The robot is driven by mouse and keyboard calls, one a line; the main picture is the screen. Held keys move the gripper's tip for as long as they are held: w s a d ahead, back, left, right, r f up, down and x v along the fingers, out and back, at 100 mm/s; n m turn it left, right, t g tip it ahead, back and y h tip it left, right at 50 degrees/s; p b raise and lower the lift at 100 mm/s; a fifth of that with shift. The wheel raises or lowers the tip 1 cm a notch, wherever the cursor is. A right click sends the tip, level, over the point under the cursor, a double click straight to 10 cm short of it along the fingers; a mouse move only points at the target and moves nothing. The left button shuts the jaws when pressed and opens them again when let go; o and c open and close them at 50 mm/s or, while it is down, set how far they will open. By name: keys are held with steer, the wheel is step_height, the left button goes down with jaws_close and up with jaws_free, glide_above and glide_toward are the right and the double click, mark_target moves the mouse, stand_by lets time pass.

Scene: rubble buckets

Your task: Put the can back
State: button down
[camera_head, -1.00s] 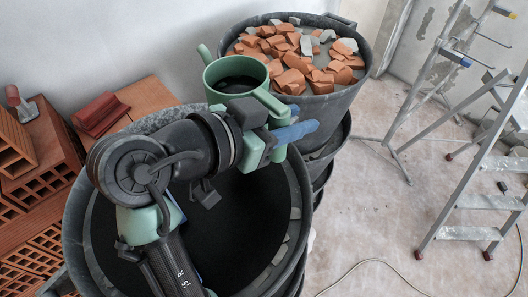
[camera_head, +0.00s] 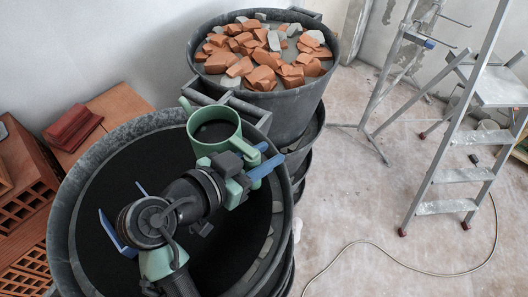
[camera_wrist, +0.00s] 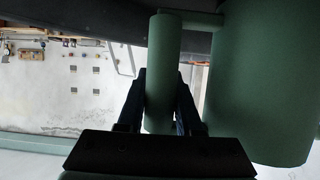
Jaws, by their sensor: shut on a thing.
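The green can (camera_head: 214,132) is held upright, with its open top facing up and a dark inside. In the head view it appears over the far part of the near black bucket (camera_head: 88,150). My gripper (camera_head: 262,158) has blue fingers and is shut on the can's handle at the can's right side. In the wrist view the handle (camera_wrist: 161,75) stands between the two dark fingers, with the can's large body (camera_wrist: 265,80) to the right. The can's underside is hidden in the head view.
A second bucket (camera_head: 318,85), full of broken bricks (camera_head: 262,50), stands behind. A ladder (camera_head: 445,170) stands at right, with a cable (camera_head: 345,248) on the open floor. Hollow bricks (camera_head: 22,165) are stacked at left.

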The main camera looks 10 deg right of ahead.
steer(key=c, duration=1)
jaws_free()
steer(key=shift+f, duration=0.15)
steer(key=o, duration=0.4)
steer(key=shift+r, duration=0.25)
steer(key=b+v, duration=0.2)
steer(key=v, duration=1)
